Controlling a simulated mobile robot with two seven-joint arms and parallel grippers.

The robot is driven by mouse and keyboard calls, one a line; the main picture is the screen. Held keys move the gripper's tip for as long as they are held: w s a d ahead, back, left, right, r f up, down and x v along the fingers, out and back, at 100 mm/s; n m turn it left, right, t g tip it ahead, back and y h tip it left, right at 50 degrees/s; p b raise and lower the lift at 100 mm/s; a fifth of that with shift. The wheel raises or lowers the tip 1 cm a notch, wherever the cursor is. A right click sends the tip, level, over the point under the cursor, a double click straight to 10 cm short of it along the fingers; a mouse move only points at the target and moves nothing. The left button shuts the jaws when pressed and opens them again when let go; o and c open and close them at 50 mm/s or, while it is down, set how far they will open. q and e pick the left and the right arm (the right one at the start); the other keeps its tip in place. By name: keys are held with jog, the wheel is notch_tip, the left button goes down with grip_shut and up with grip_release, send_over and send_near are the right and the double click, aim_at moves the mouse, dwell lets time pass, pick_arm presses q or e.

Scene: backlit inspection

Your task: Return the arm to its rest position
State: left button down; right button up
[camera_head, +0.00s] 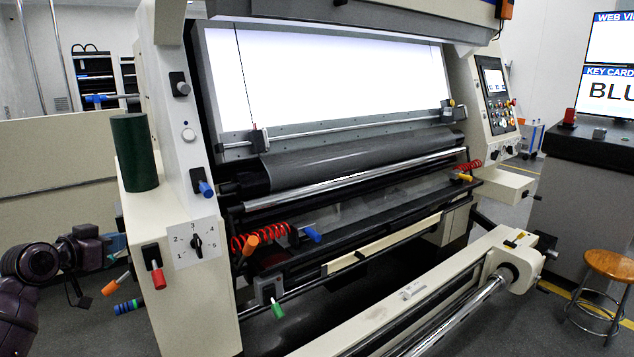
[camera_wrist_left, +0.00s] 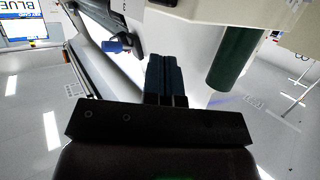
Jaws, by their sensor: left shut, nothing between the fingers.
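My left arm (camera_head: 28,270) comes in from the left edge in the head view. My left gripper (camera_head: 116,243) is beside the left side of the machine, below the dark green cylinder (camera_head: 134,152). In the left wrist view the two dark fingers of the left gripper (camera_wrist_left: 166,62) lie together, shut with nothing between them. The green cylinder (camera_wrist_left: 232,58) shows to their right and a blue knob (camera_wrist_left: 113,46) to their left. My right gripper is in neither view.
The large machine has a white backlit panel (camera_head: 320,75), a dark roller (camera_head: 360,160) and a rotary switch (camera_head: 196,242). Coloured handles stick out low down, including an orange one (camera_head: 115,285) and a red one (camera_head: 157,276). A stool (camera_head: 608,265) stands far right.

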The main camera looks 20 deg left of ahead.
pick_arm(q)
jog(key=s+d+f+y, duration=0.1)
jog(key=s+d+f, duration=0.2)
jog(key=d+f, duration=0.45)
jog(key=s+d+f+y, duration=0.1)
jog(key=s+d+f, duration=0.25)
jog(key=f, duration=0.75)
jog(key=s+d+f+g, duration=0.1)
jog(key=s+d+f, duration=0.6)
jog(key=s+d, duration=0.2)
jog(key=s+d+f+g+h, duration=0.1)
jog(key=s+d+f+g, duration=0.1)
jog(key=s+d+f, duration=0.6)
jog(key=d, duration=0.3)
jog(key=shift+s+f+g, duration=0.25)
jog(key=shift+s+g, duration=0.05)
jog(key=shift+s, duration=0.05)
